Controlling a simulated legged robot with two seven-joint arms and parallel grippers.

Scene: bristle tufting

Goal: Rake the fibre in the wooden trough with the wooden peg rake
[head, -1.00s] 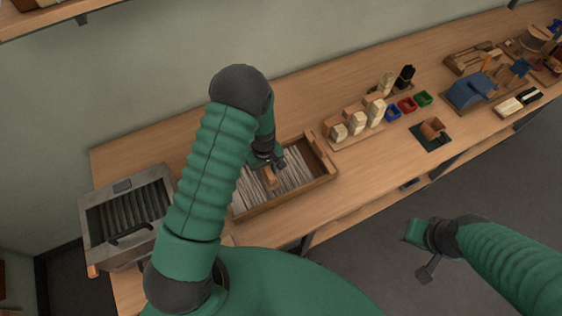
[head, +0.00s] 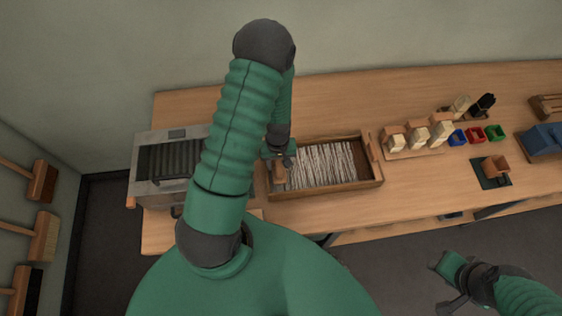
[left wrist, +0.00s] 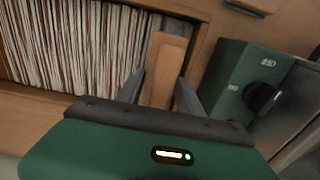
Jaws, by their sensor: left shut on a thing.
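The wooden trough (head: 376,158) lies on the bench, right of the grey machine, filled with pale fibre strands (head: 328,163). My left gripper (head: 280,158) is over the trough's left end. It is shut on the wooden peg rake (head: 279,176). In the left wrist view the rake (left wrist: 166,62) stands between the two dark fingers (left wrist: 160,92), at the right edge of the fibre (left wrist: 85,45), by the trough's end wall. The rake's pegs are hidden, so contact with the fibre cannot be told. My right gripper (head: 448,285) hangs off the bench's front; its jaw gap is unclear.
The grey slatted machine (head: 150,178) stands close left of the trough; a green dial box (left wrist: 236,80) shows there in the wrist view. Right of the trough are a stand of brushes (head: 415,140) and several coloured bins (head: 475,133). Brushes (head: 44,238) hang at far left.

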